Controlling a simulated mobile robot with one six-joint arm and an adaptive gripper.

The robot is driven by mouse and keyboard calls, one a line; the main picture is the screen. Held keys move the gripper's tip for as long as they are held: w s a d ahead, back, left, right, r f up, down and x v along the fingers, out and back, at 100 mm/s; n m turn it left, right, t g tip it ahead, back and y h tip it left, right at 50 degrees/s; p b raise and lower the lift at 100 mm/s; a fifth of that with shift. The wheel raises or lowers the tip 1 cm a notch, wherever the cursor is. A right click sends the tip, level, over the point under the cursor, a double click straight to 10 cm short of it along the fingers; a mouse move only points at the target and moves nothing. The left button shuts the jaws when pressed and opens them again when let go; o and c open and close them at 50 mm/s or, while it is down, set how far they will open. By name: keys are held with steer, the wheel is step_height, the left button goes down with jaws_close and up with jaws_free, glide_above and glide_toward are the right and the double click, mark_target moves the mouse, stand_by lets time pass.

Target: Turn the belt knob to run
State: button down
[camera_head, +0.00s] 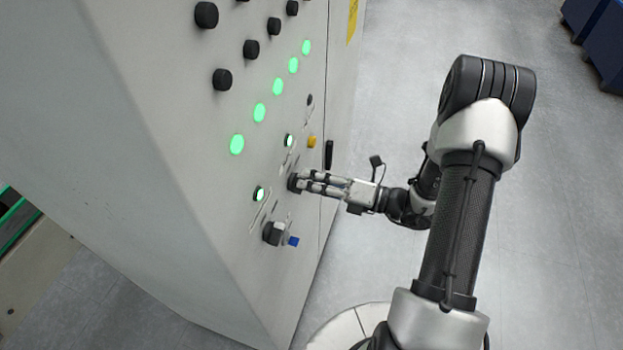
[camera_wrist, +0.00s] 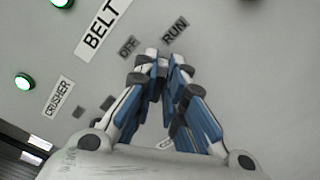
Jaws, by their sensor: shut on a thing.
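The belt knob (camera_head: 292,183) is a small dark knob on the face of a light grey control cabinet. My gripper (camera_head: 299,182) reaches it from the right and is shut on it. In the wrist view the fingers of my gripper (camera_wrist: 162,62) close together just below the OFF label (camera_wrist: 128,46) and the RUN label (camera_wrist: 175,31). The BELT label (camera_wrist: 100,32) is above and to the left. The fingers hide most of the knob there, so I cannot tell which way it points.
The cabinet (camera_head: 190,190) carries green lamps (camera_head: 259,112), black knobs (camera_head: 222,79), a yellow button (camera_head: 311,141) and a lower dark knob (camera_head: 271,233) near a blue part (camera_head: 293,241). A CRUSHER label (camera_wrist: 58,96) is at left. Open floor (camera_head: 560,220) lies right.

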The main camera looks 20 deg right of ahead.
steer(key=c, duration=1.7)
jaws_free()
steer(key=shift+o, duration=0.2)
steer(key=shift+d, duration=0.1)
steer(key=v, duration=1.2)
